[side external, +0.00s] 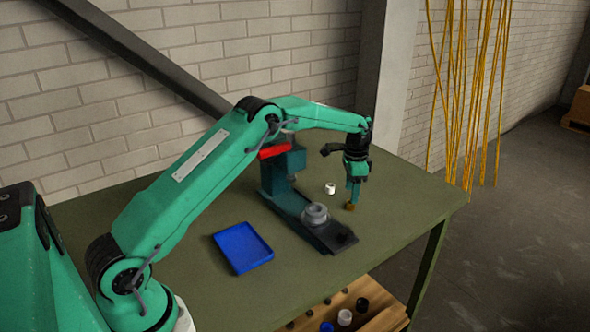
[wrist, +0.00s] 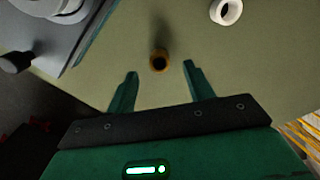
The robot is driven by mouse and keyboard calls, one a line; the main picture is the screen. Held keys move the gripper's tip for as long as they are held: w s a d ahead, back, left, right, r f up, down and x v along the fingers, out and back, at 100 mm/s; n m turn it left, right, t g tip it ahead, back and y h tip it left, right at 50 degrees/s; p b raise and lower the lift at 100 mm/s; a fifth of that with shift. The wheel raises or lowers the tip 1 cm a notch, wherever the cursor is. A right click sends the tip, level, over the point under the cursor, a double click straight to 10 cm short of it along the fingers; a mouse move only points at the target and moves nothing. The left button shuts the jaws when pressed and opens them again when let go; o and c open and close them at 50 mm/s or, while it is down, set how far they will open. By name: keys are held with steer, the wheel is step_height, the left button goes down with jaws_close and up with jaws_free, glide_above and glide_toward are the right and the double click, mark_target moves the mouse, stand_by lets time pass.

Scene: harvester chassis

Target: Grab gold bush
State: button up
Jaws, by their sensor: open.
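The gold bush (side external: 349,207) is a small brown-gold ring standing on the green table, right of the dark fixture. In the wrist view the gold bush (wrist: 159,60) lies just beyond the fingertips, roughly midway between them, with its dark bore showing. My gripper (side external: 353,200) points down at the bush in the side view, and its fingers overlap the bush's outline there. In the wrist view my gripper (wrist: 160,70) has its two green fingers spread apart with nothing between them.
A white bush (side external: 330,188) stands left of my gripper; it also shows in the wrist view (wrist: 226,12). The dark fixture with a grey round part (side external: 315,214) stands close by on the left. A blue tray (side external: 243,248) lies further left. The table (side external: 400,225) is clear to the right.

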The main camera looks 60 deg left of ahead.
mark_target(351, 205)
steer(key=shift+d+f, duration=0.1)
steer(key=shift+f, duration=1.8)
steer(key=c, duration=1.1)
